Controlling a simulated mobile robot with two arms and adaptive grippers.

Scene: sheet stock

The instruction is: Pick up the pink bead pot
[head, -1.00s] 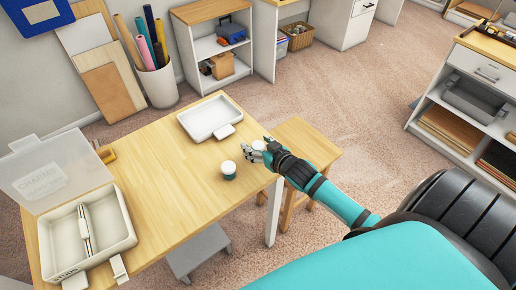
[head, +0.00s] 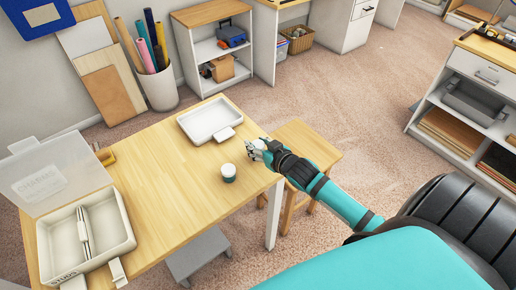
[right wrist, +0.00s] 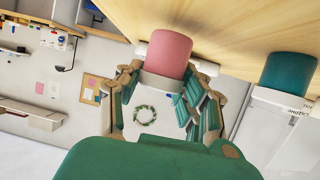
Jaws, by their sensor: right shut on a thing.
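The pink bead pot (right wrist: 170,54) is pink with a white lid. In the right wrist view it sits between the fingers of my right gripper (right wrist: 166,82), which is shut on it. In the head view my right gripper (head: 257,153) is at the table's right edge. There the pink body is hidden by the fingers and only a white lid (head: 259,144) shows. I cannot tell whether the pot touches the table. A teal pot with a white lid (head: 229,173) stands apart, nearer the front. It also shows in the right wrist view (right wrist: 288,70). My left gripper is not in view.
On the wooden table (head: 165,175) are an empty white tray (head: 232,119) at the back and an open divided case (head: 110,250) with a clear lid at the left. The table's middle is clear. A wooden stool (head: 318,150) stands beside the table.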

